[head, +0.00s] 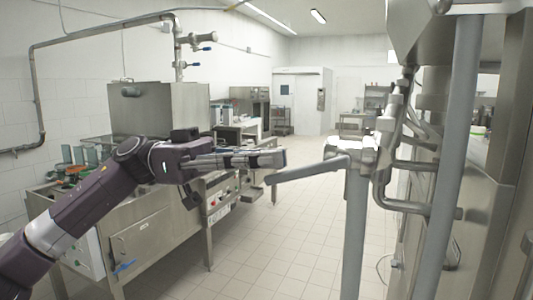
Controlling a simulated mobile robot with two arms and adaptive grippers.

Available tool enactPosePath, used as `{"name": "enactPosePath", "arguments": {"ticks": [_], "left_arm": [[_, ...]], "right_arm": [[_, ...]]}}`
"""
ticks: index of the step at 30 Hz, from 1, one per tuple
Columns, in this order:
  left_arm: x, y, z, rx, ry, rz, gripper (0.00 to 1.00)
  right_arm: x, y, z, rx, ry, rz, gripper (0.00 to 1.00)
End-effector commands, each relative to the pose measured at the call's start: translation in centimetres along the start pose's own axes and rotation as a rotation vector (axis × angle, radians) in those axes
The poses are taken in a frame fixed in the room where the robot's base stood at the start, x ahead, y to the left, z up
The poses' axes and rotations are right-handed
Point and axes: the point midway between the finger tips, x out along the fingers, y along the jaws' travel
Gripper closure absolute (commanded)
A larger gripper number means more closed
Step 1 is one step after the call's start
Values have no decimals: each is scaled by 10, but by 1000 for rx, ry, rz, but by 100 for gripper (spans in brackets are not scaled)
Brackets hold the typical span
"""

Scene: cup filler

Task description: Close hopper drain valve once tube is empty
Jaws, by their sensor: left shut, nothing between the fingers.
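My left arm reaches in from the lower left, and its left gripper (268,158) is shut and empty, pointing right. The fingertips end near the free end of a grey horizontal bar (310,169); I cannot tell whether they touch. A steel tank (160,106), possibly the hopper, stands behind my arm at the left. Small blue-handled valves (194,43) sit on the pipe above it. A blue handle (125,267) shows low on the machine front. I cannot tell which is the drain valve, nor see the tube's contents. My right gripper is not in view.
Steel equipment with grey pipes (386,150) and a thick upright post (457,160) fills the right side. The filler machine (143,236) with green cups stands at the left, partly behind my arm. Tiled floor (285,235) between them is clear.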

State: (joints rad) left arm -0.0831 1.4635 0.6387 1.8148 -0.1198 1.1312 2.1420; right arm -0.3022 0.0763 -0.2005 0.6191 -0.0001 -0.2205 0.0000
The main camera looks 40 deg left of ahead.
Motion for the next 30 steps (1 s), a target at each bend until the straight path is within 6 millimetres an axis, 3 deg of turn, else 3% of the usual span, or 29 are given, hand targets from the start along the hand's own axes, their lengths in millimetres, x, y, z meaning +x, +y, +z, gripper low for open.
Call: {"name": "enactPosePath", "arguments": {"ticks": [30], "left_arm": [[0,0,15,0,112,1,100]], "right_arm": [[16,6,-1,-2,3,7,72]]}}
